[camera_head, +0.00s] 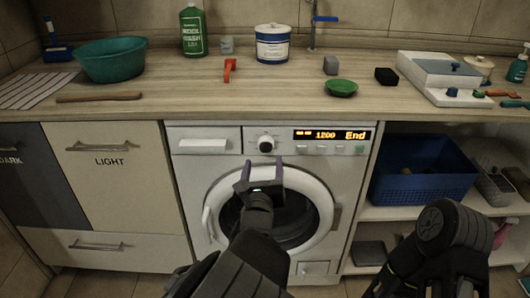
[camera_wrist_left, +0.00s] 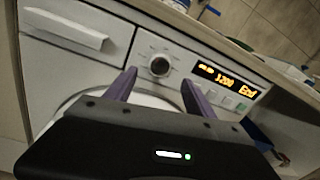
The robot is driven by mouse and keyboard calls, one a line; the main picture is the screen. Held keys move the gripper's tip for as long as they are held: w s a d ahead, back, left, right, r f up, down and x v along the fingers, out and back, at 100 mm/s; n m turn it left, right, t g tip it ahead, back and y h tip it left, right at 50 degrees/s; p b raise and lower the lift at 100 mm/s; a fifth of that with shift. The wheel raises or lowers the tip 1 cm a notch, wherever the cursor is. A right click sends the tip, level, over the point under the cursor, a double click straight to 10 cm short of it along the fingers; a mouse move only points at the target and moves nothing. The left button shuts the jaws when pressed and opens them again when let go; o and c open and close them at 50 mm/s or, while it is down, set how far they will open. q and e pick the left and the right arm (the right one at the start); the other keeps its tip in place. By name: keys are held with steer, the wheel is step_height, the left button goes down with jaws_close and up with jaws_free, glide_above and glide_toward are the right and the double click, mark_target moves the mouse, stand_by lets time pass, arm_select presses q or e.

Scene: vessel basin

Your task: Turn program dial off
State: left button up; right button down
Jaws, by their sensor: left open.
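The washing machine (camera_head: 350,215) stands under the counter with its round door shut. Its program dial (camera_head: 266,145) is a round dark-centred knob on the white front panel, left of the lit display (camera_head: 332,135), which reads "1200" and "End". The dial also shows in the left wrist view (camera_wrist_left: 159,66). My left gripper (camera_head: 264,162) is open and empty, with its purple fingers just below the dial in the head view. In the left wrist view the fingers (camera_wrist_left: 158,84) point up towards the dial, one on each side, apparently apart from it. The right gripper's fingers are not visible.
The wooden counter (camera_head: 215,95) above holds a green basin (camera_head: 111,60), a green bottle (camera_head: 193,32), a white-and-blue tub (camera_head: 272,45) and smaller items. A blue basket (camera_head: 420,172) sits on the shelf at right. The detergent drawer (camera_head: 203,146) is left of the dial.

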mark_target(266, 148)
arm_select(q)
steer(key=w, duration=0.4)
steer(key=w+b, duration=0.1)
steer(key=w, duration=0.2)
steer(key=shift+d, duration=0.25)
steer(key=shift+c, duration=0.2)
steer(key=c, duration=1.3)
steer(key=shift+n, duration=0.4)
